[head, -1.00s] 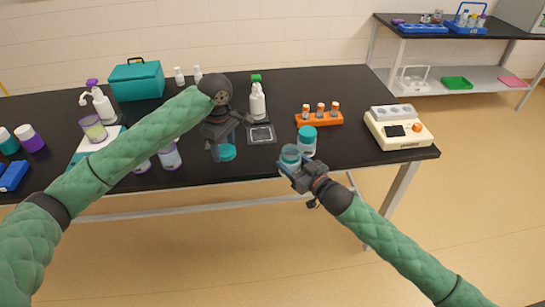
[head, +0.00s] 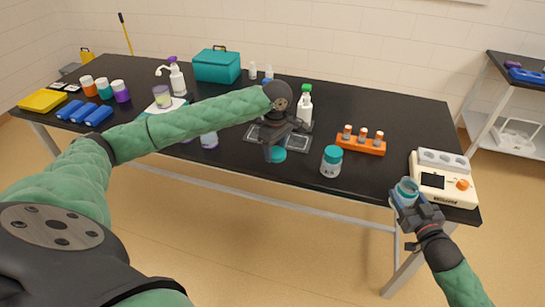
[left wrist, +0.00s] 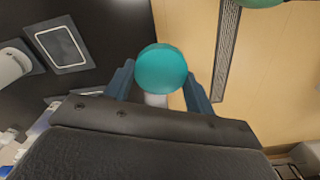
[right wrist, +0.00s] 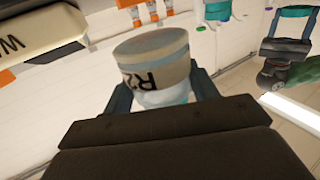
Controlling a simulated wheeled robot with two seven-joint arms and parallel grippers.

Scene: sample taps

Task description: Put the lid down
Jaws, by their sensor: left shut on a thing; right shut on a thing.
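My left gripper (head: 276,150) is shut on a teal round lid (head: 278,156), near the front edge of the black table. The lid also shows between its fingers in the left wrist view (left wrist: 161,68). I cannot tell whether the lid touches the table. My right gripper (head: 405,203) is shut on a clear jar (head: 408,187) that looks open at the top, held at the table's front right edge. In the right wrist view the jar (right wrist: 152,65) fills the fingers and shows part of a dark printed label.
A second jar with a teal lid (head: 331,161) stands right of the left gripper. Dark square trays with pale rims (head: 297,141) lie behind the held lid.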

